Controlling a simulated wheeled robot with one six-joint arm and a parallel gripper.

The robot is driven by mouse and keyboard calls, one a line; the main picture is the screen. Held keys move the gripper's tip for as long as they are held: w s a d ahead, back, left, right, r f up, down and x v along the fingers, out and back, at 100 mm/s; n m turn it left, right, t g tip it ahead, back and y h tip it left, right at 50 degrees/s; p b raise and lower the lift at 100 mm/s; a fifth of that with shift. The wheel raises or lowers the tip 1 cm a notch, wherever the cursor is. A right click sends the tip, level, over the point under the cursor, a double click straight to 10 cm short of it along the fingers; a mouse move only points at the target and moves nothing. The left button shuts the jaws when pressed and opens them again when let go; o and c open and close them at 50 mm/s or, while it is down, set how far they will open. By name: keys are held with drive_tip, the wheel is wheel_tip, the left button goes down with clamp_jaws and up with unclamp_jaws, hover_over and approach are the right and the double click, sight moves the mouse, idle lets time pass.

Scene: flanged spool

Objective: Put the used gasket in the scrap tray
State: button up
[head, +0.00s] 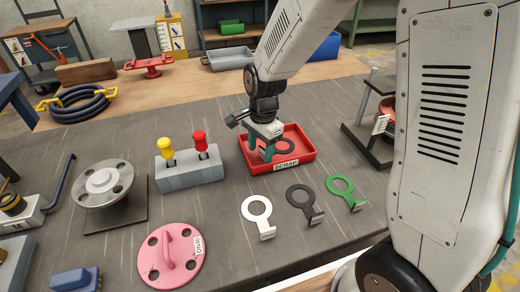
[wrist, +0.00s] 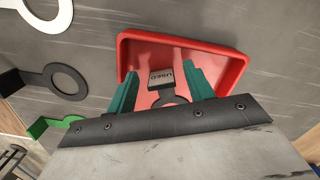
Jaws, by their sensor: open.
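The used gasket (head: 284,147) is a dark ring inside the red scrap tray (head: 307,158), whose front carries a SCRAP label. In the wrist view its grey tab marked USED (wrist: 161,76) and part of its ring (wrist: 176,98) show over the tray floor; the rest of the ring is hidden by my gripper. My gripper (head: 268,154) is over the left part of the tray, with its teal fingers low inside it. In the wrist view the fingers (wrist: 163,82) stand apart with the tab between them. The gasket appears to lie on the tray floor.
White (head: 257,209), black (head: 300,196) and green (head: 340,185) ring gaskets with tabs lie in front of the tray. A grey block (head: 190,174) with yellow and red handled tools stands left of it. A pink flange cover (head: 171,255) and flanged spool (head: 103,183) are further left.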

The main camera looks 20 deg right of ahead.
wheel_tip(320, 180, up, 11)
drive_tip(key=s+d+r+n, duration=0.3)
drive_tip(key=s+n, duration=0.1)
drive_tip(key=s, duration=0.4)
drive_tip(key=s+d+r+n+t, duration=0.1)
drive_tip(key=s+d+r+n, duration=0.1)
drive_tip(key=s+n, duration=0.3)
drive_tip(key=s+d+r+n, duration=0.3)
drive_tip(key=s+n, duration=0.1)
drive_tip(key=s, duration=0.7)
drive_tip(key=shift+s+d+r+h, duration=0.3)
drive_tip(key=shift+s+d+r, duration=0.05)
drive_tip(key=shift+s, duration=0.05)
drive_tip(key=shift+t, duration=0.3)
